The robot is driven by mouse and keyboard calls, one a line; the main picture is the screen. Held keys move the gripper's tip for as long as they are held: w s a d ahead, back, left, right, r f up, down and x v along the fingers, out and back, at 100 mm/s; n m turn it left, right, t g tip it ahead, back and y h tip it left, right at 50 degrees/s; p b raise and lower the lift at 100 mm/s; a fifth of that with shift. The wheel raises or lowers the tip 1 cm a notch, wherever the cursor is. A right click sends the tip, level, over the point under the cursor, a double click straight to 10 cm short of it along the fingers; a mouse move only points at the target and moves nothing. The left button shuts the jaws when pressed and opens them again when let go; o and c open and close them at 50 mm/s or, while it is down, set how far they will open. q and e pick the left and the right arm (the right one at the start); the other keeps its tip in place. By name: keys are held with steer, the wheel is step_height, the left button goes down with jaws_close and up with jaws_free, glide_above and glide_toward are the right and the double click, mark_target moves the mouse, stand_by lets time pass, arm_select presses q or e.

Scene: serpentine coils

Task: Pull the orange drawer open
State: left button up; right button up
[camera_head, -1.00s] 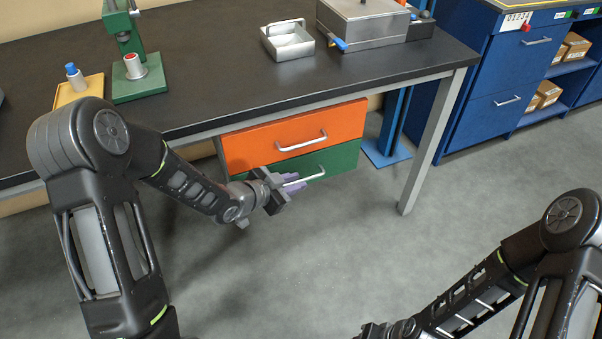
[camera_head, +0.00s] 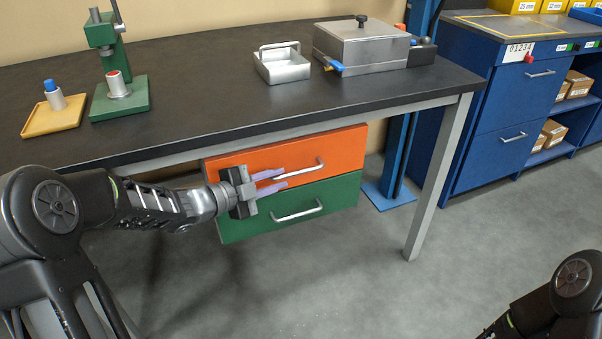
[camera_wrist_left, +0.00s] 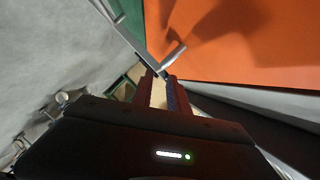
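The orange drawer (camera_head: 342,148) hangs under the dark workbench, above a green drawer, and the two fronts look about flush. Its silver bar handle (camera_head: 309,168) runs across the front. My left gripper (camera_head: 285,177) is at the left end of this handle, its two purple fingers apart, one above the other, pointing right. In the left wrist view, the orange front (camera_wrist_left: 245,45) fills the upper right and the handle (camera_wrist_left: 125,35) reaches close to the fingertips (camera_wrist_left: 160,78). The fingers show a narrow gap; contact with the handle cannot be told. My right gripper is out of view.
The green drawer (camera_head: 245,226) with its own handle (camera_head: 298,212) sits just below. The workbench leg (camera_head: 437,180) stands to the right. A blue post base (camera_head: 388,194) is behind it. The grey floor in front of the drawers is clear.

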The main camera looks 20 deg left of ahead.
mark_target(293, 175)
arm_select(q)
steer(key=b+x, duration=0.1)
steer(key=x, duration=0.5)
steer(key=shift+w+d+f, duration=0.2)
steer(key=shift+w, duration=0.1)
steer(key=shift+w+d, duration=0.35)
steer(key=shift+w, duration=0.1)
jaws_close()
stand_by(0.9)
